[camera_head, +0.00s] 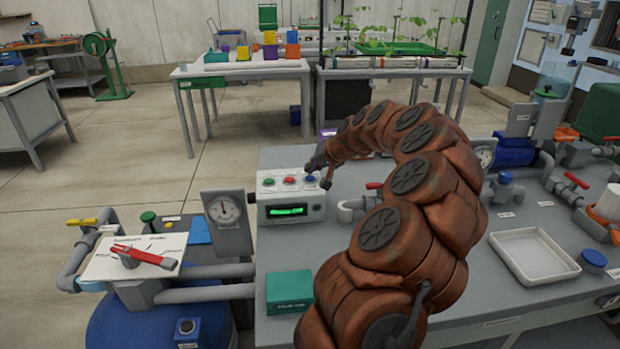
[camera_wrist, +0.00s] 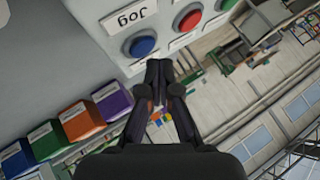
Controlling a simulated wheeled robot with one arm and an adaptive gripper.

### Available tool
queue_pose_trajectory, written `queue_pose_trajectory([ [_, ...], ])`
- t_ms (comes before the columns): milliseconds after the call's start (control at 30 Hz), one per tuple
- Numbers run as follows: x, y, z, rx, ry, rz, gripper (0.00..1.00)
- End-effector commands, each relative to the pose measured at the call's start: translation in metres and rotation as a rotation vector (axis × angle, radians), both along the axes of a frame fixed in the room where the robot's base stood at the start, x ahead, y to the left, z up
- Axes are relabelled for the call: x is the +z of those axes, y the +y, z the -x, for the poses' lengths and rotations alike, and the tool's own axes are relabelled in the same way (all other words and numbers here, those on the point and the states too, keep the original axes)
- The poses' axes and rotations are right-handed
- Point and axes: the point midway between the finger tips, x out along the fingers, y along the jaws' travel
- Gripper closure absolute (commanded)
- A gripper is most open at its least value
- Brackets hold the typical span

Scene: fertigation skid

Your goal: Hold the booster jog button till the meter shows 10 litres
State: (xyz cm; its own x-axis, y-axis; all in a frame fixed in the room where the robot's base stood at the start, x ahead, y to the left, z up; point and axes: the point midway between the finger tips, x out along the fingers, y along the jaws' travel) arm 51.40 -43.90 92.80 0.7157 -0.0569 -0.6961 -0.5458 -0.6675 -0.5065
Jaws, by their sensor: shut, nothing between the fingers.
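The control box (camera_head: 291,213) stands on the grey bench with a row of buttons on top and a lit green display (camera_head: 288,210) too small to read. The blue button (camera_head: 310,178) is the rightmost one in the head view. In the wrist view, the blue button (camera_wrist: 142,46) sits beside a label reading "Jog". My gripper (camera_head: 326,183) is shut and empty, close to the blue button. In the wrist view its fingertips (camera_wrist: 158,64) point just beside the blue button. I cannot tell whether they touch the box.
A red button (camera_head: 290,180) sits beside the blue one. A round gauge (camera_head: 224,209) stands left of the box and a green box (camera_head: 289,292) in front. A red-handled valve (camera_head: 140,257) is at left. A white tray (camera_head: 533,255) lies at right.

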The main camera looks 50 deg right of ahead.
Motion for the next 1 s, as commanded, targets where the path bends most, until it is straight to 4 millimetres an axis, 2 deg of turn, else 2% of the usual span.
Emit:
queue_pose_trajectory([
  [467,0.006,0.0,0.0,0.0,0.0,0.0,1.0],
  [1000,0.047,0.0,0.0,0.0,-0.001,-0.001,1.0],
])
